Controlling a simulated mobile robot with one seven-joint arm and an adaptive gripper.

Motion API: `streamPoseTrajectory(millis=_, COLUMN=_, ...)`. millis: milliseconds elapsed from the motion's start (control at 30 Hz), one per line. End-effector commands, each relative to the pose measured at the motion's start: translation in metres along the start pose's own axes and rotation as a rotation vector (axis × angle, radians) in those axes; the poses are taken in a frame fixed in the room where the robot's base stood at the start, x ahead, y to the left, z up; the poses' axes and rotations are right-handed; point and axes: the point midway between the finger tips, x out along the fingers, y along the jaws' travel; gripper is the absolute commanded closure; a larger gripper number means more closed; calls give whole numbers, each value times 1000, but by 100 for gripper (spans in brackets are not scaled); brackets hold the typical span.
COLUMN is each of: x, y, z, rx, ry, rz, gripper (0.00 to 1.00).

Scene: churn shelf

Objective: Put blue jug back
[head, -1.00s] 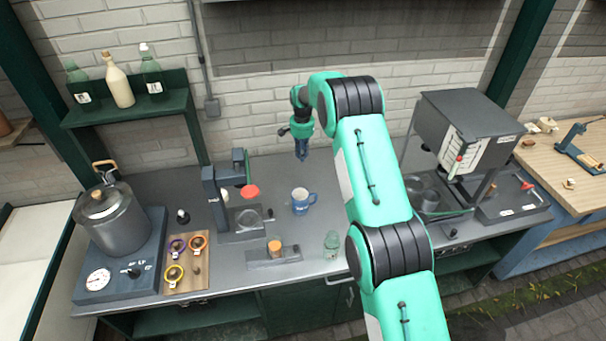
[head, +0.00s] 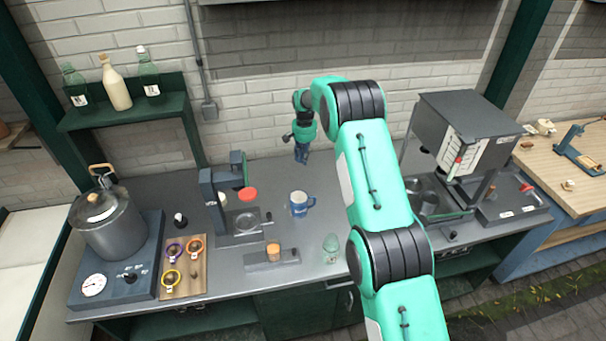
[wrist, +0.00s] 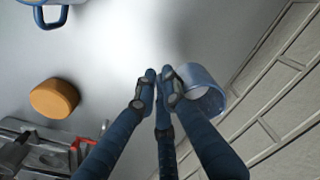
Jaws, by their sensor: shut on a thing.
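My gripper (head: 301,157) hangs low over the counter's back part, behind the blue-and-white mug (head: 299,204). In the wrist view its dark blue fingers (wrist: 160,82) are close together at the left side of a translucent blue jug (wrist: 203,92). The gripper is shut on the jug, apparently at its near edge or handle; the fingers hide the exact contact. I cannot make out the jug in the head view. The mug also shows in the wrist view (wrist: 56,5), at the top left, apart from the fingers.
A round orange-brown piece (wrist: 54,99) lies on the counter (wrist: 105,45) in the wrist view. A press-like stand (head: 226,205) is left of the mug, and a dark machine (head: 465,125) is to the right. The brick wall (wrist: 275,90) is close beside the jug.

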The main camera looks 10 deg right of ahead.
Motion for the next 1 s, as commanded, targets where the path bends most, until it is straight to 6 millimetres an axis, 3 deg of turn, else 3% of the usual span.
streamPoseTrajectory(millis=333, x=44, y=1, z=1, rx=0, ry=0, rz=0, gripper=100)
streamPoseTrajectory(millis=767, x=50, y=1, z=1, rx=0, ry=0, rz=0, gripper=100)
streamPoseTrajectory(millis=1000, x=69, y=1, z=2, rx=0, ry=-2, rz=1, gripper=100)
